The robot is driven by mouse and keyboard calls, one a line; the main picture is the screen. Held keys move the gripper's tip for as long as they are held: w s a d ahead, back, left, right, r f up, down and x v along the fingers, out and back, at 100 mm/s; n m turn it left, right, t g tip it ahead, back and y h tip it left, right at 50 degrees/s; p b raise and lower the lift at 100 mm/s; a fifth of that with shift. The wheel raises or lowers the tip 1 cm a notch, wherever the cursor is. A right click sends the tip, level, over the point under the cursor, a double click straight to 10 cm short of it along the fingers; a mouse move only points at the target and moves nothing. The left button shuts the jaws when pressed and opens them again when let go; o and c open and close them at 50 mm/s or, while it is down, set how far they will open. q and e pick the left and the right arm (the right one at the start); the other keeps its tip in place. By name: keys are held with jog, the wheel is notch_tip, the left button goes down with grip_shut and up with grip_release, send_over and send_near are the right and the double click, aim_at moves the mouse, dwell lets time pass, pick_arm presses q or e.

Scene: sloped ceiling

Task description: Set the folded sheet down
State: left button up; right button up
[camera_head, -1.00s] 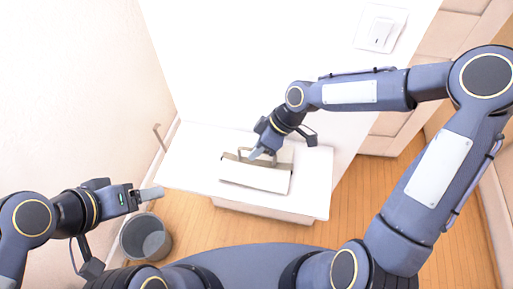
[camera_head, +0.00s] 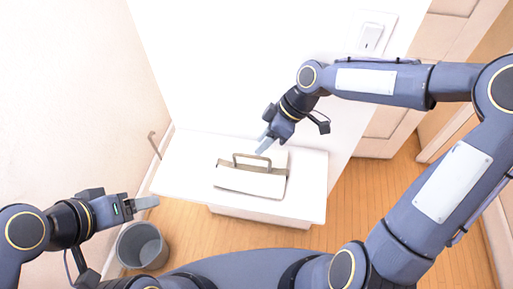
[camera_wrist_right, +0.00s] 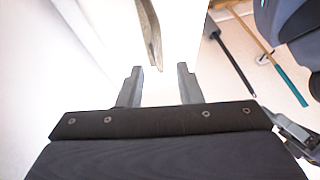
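The folded sheet (camera_head: 248,182) is a flat white piece with a brown band and a raised brown loop handle. It lies on the white tabletop (camera_head: 308,190) in the head view. My right gripper (camera_head: 263,147) is just beyond the handle and apart from it in the picture. In the right wrist view, its two fingers (camera_wrist_right: 158,88) stand apart with nothing between them, and a brown strip, likely the handle (camera_wrist_right: 151,35), shows just past the tips. My left gripper (camera_head: 146,203) is off the table's left front corner, seen side-on, so its opening is unclear.
A grey bin (camera_head: 142,247) stands on the wooden floor below my left gripper. A wall hook or handle (camera_head: 154,145) is at the table's left edge. A switch plate (camera_head: 371,37) is on the back wall. The tabletop right of the sheet is clear.

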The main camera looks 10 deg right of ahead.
jog(key=s+d+r+m+t+h, duration=0.1)
jog(key=s+d+r+m+t, duration=0.2)
jog(key=s+d+m, duration=0.3)
jog(key=s+d+r+m+t+h, duration=0.2)
jog(key=s+d+r+m+t, duration=0.1)
jog(key=s+d+m, duration=0.4)
jog(key=s+r+m, duration=0.1)
jog(key=s, duration=0.2)
jog(key=shift+s, duration=0.15)
jog(key=shift+o, duration=0.3)
jog(key=shift+s+f+m, duration=0.1)
jog(key=shift+s+m, duration=0.45)
jog(key=shift+m, duration=0.15)
